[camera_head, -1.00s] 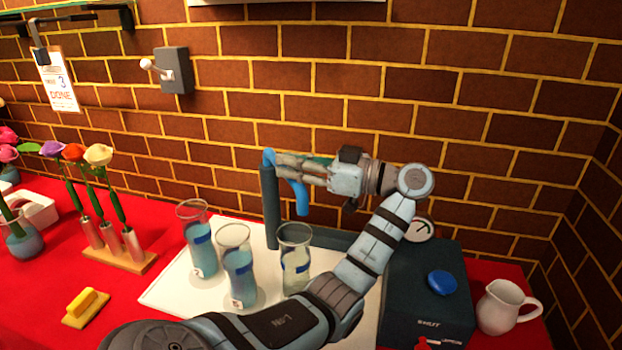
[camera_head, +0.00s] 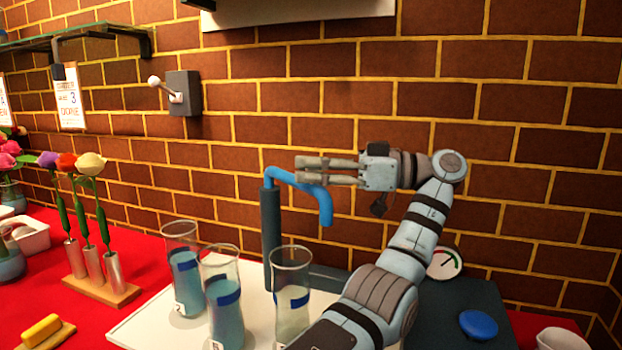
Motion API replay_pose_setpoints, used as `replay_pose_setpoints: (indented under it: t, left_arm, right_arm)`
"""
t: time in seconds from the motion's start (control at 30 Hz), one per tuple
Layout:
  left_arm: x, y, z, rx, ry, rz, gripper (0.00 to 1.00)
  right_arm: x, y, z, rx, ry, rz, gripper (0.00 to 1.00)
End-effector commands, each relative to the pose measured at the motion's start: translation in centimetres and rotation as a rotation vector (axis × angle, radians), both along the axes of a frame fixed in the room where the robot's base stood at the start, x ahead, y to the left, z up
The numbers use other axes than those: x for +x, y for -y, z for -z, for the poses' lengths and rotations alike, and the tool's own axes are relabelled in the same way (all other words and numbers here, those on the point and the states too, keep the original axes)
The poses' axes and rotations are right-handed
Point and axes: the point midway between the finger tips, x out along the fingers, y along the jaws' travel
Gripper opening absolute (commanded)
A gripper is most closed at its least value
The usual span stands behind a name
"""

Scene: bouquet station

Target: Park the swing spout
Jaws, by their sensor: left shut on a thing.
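The swing spout (camera_head: 324,205) is a blue bent pipe on top of a dark upright post (camera_head: 271,240). It reaches to the right, with its end turned down. My left gripper (camera_head: 310,172) comes from the right, its fingers closed on the spout's horizontal part; the exact contact is partly hidden. The spout's end hangs to the right of the right-hand glass (camera_head: 291,300) and higher than its rim. My right gripper is not in view.
Two more glasses with blue liquid, left (camera_head: 185,270) and middle (camera_head: 222,300), stand on a white board (camera_head: 140,328). A flower rack (camera_head: 105,290) stands left. A dark box with a blue button (camera_head: 478,325) and a gauge (camera_head: 444,262) lie right. A lever switch (camera_head: 182,93) is on the wall.

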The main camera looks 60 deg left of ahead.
Motion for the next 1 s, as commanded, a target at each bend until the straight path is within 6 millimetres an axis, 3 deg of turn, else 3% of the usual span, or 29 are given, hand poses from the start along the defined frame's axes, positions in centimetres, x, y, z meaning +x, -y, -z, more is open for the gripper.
replay_pose_setpoints:
  t: [0.37, 0.4, 0.53, 1.0]
  left_arm:
    - [0.2, 0.21, 0.14, -0.005, 0.001, 0.004, 0.0]
    - [0.2, 0.2, 0.14, -0.005, 0.001, 0.004, 0.23]
    - [0.12, 0.13, 0.1, -0.003, 0.001, 0.002, 0.4]
    - [0.0, 0.05, 0.01, -0.002, 0.001, -0.001, 0.4]
  right_arm:
    - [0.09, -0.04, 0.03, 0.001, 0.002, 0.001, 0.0]
    - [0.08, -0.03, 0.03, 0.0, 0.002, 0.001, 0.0]
    - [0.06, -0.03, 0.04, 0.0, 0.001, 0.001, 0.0]
    - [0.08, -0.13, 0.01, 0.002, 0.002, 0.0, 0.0]
